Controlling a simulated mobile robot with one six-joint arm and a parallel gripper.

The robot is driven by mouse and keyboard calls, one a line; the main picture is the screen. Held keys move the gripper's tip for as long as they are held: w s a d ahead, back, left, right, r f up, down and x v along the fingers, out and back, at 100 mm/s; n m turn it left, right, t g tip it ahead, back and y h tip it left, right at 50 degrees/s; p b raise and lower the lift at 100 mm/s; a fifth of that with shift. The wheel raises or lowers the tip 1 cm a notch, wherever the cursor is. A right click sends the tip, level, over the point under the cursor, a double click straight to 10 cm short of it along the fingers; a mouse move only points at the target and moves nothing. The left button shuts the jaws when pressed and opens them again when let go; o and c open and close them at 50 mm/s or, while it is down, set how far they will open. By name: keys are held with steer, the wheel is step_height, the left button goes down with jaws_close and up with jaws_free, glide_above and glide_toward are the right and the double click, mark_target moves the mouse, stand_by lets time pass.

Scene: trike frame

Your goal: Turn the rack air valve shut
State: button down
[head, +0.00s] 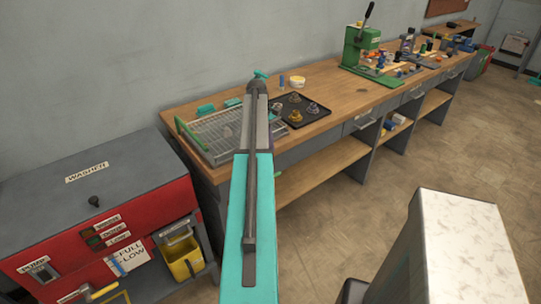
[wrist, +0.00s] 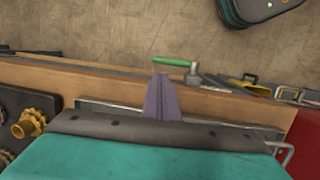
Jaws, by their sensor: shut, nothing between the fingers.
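The valve's green lever (wrist: 175,61) shows in the wrist view, sticking out to the left from a grey metal body (wrist: 194,77) at the bench's front edge. My gripper (wrist: 161,77) is shut and empty, its purple fingers together. The fingertips appear just below the lever's left end in the picture. I cannot tell whether they touch it. In the head view my arm hides the gripper and most of that spot; only a small green bit (head: 278,173) shows at the arm's right side.
A wire rack (head: 207,140) with a green bar at its left end stands on the wooden bench (head: 330,90). A black tray (head: 318,120) with gears lies right of it. The red washer (head: 150,205) stands at left. Tools (wrist: 255,85) show right of the valve in the wrist view.

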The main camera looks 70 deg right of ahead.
steer(key=shift+v, duration=1.55)
steer(key=shift+s+d, duration=0.1)
steer(key=shift+s, duration=0.05)
